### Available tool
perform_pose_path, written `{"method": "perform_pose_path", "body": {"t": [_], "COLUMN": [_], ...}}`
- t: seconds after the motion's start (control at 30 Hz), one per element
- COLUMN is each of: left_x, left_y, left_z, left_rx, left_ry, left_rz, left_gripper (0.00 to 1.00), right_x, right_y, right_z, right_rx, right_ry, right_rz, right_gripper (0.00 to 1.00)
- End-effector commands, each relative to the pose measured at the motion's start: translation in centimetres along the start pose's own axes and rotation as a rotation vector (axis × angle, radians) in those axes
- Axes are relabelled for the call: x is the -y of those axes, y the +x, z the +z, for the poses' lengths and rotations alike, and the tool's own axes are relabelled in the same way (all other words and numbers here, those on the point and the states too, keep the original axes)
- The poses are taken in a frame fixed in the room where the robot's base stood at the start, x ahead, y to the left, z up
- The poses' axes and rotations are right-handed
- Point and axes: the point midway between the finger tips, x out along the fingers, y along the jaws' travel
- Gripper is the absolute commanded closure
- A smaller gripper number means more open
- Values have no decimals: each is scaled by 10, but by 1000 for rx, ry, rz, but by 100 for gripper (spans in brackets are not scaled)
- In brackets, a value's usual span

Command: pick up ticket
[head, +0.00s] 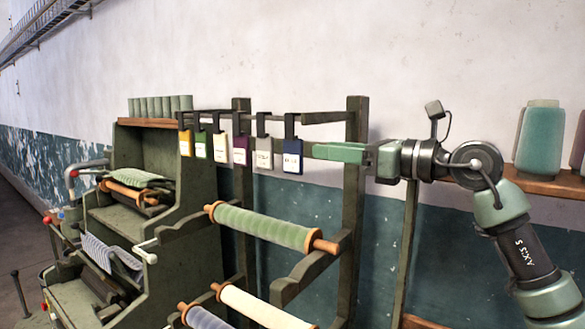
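Several tickets hang in a row by black clips from a rail (330,117) on the dark wooden rack. From left to right they are a yellow ticket (185,143), a green ticket (201,146), a cream ticket (220,148), a purple ticket (241,151), a grey ticket (264,154) and a navy ticket (292,157). The navy, grey and purple ones carry white labels. My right gripper (318,152) comes from the right, its pale green fingers pointing left, close to the right of the navy ticket. Its finger gap is not visible from this side. My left gripper is out of view.
Below hang a green fabric roll (262,227) and a cream roll (262,306). A green machine (185,200) fills the left. Thread cones (539,140) stand on a shelf at right.

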Motion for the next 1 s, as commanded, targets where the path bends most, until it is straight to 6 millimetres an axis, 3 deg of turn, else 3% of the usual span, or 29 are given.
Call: {"method": "perform_pose_path", "body": {"t": [0.03, 0.1, 0.4, 0.7, 1.0], "left_x": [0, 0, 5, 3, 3], "left_y": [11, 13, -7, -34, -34], "left_z": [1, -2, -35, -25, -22], "left_rx": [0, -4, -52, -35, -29], "left_ry": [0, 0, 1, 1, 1], "left_rz": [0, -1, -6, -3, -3], "left_gripper": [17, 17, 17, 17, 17], "right_x": [0, 0, 0, 0, 1], "right_y": [0, 1, 31, 72, 78], "right_z": [-12, -13, -9, -14, -18], "right_rx": [0, 0, 0, 0, -1], "right_ry": [0, 0, 2, 3, 0], "right_rz": [0, 0, 2, 2, -1], "right_gripper": [64, 64, 64, 64, 64]}}
